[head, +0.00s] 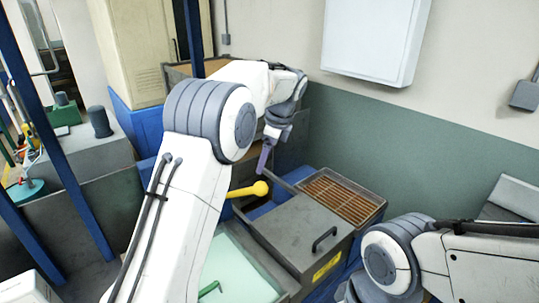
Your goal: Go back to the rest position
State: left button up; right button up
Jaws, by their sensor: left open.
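My left arm reaches up and away through the middle of the view. Its gripper (264,160) points down above the back edge of the machine and is open. Only a dark purple finger shows clearly, partly hidden by the arm. I see nothing held in it. Part of my right arm shows at the lower right, and its gripper is out of the picture.
A yellow ball-ended lever (260,188) stands by a grey lid (285,232) with a black handle (324,239). An orange slatted tray (342,196) lies behind. Blue posts (60,140) rise at left. A white wall box (375,40) hangs behind.

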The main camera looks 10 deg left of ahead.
pick_arm(q)
jog(key=s+d+f+n+h+b, duration=0.1)
jog(key=s+d+f+n+b, duration=0.15)
jog(key=s+d, duration=0.45)
jog(key=s+d+f+n+h+b, duration=0.1)
jog(key=s+d+f+n+b, duration=0.15)
jog(key=s+d, duration=0.45)
jog(key=s+f+n+b, duration=0.2)
jog(key=s+f, duration=0.2)
jog(key=s, duration=0.4)
jog(key=s+f+n+g+h+b, duration=0.1)
jog(key=s+f, duration=0.3)
jog(key=s, duration=0.5)
jog(key=s+a+f+n+h+b, duration=0.1)
jog(key=s+f+n+b, duration=0.1)
jog(key=s, duration=0.6)
notch_tip(320, 180, down, 2)
jog(key=shift+s+f+n+b, duration=0.15)
jog(key=shift+f+n+b, duration=0.1)
jog(key=shift+n+b, duration=0.25)
